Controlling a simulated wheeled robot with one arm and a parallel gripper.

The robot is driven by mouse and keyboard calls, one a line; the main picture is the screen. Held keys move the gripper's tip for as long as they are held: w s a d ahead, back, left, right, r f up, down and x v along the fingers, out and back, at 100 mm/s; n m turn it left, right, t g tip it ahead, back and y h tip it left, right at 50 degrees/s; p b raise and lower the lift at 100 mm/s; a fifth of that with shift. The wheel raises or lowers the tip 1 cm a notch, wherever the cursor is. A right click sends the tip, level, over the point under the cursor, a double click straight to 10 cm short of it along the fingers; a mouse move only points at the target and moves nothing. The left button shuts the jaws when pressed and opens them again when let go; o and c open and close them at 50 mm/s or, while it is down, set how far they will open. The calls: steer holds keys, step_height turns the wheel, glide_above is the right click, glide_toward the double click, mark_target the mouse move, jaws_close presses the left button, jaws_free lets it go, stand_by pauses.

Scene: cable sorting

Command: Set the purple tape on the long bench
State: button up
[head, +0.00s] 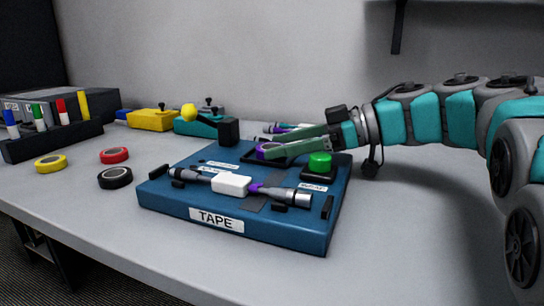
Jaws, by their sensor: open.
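The purple tape (264,150) sits at the back of the blue fixture labelled TAPE, partly hidden by my fingers. My gripper (258,149) reaches in from the right with its fingers apart. In this view the tape shows between the fingertips; I cannot tell whether they touch it. The long bench (80,198) is the grey surface under the fixture, running to the left and along the wall.
The blue fixture (160,203) holds a cable with a white block (230,184) and a green button (320,161). Yellow (51,163), red (114,155) and black (115,178) tape rolls lie left. A marker rack (50,142) stands far left. Bare bench lies at front left.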

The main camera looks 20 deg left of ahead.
steer(key=c, duration=1.1)
